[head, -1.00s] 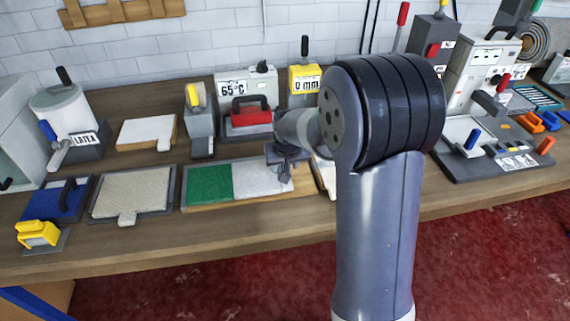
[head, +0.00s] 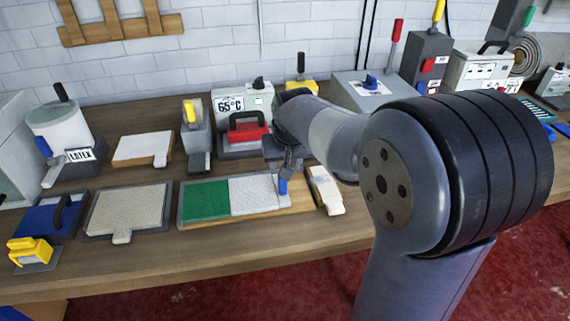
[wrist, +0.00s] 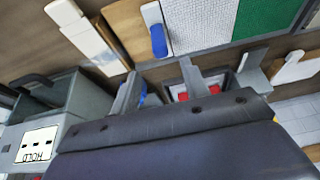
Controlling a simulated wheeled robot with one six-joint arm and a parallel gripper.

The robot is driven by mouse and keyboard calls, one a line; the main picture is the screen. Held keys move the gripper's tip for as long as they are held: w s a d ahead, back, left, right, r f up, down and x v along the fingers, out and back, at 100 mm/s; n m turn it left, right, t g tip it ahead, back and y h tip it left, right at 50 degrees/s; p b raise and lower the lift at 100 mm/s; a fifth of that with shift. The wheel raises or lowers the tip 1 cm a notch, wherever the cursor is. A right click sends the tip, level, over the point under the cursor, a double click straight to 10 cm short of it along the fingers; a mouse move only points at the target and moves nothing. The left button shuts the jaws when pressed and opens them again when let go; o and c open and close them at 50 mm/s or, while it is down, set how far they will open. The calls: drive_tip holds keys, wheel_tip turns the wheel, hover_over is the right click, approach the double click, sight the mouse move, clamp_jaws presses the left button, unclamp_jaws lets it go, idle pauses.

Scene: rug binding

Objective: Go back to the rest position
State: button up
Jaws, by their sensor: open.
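A small blue handle (head: 283,187) stands at the board's right end, just below the gripper, and also shows in the wrist view (wrist: 158,40). My arm hides part of the bench.
A white block on a wooden base (head: 325,190) lies right of the board. A 65°C unit (head: 230,104) and a yellow-handled stand (head: 196,128) are behind. A beige mat tray (head: 130,208) and blue pad (head: 50,217) are left.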

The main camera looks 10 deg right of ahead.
drive_tip(key=x, duration=1.1)
drive_tip(key=shift+p, duration=0.4)
drive_tip(key=shift+d+r, duration=0.1)
drive_tip(key=shift+d, duration=0.35)
drive_tip(key=shift+a, duration=0.1)
